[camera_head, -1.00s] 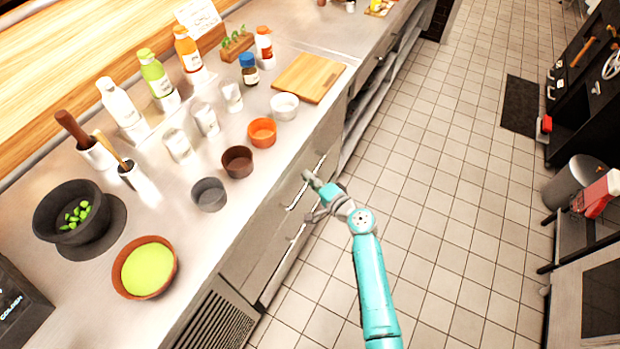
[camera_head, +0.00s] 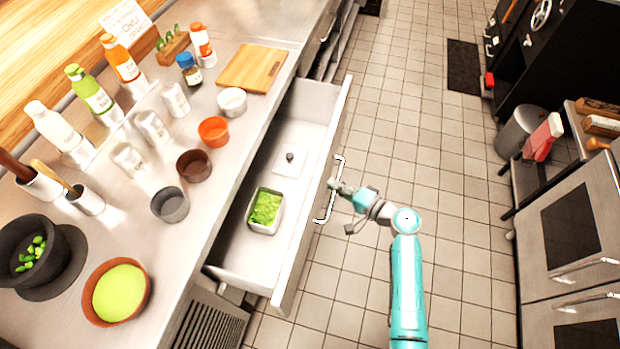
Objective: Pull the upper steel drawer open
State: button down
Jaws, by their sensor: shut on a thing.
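The upper steel drawer (camera_head: 234,262) stands well out from the counter, its inside showing. It holds a white container of chopped greens (camera_head: 265,210) and a white lid (camera_head: 290,158) with a dark knob. The drawer's bar handle (camera_head: 328,205) is on its front panel, to the right. My gripper (camera_head: 335,186) is at the handle and shut on it. The fingertips are small in this view and partly merge with the handle. The lower drawer is hidden beneath the open one.
The steel counter (camera_head: 130,205) carries bottles, shakers, several small bowls and a cutting board (camera_head: 252,68). A grey bin (camera_head: 520,130) and a steel cabinet (camera_head: 570,240) stand at the far right.

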jog(key=s+d, duration=0.3)
jog(key=d, duration=0.5)
jog(key=s+d, duration=0.3)
jog(key=d, duration=0.5)
jog(key=shift+d, duration=0.3)
jog(key=c, duration=1.2)
grip_release()
jog(key=v, duration=1.2)
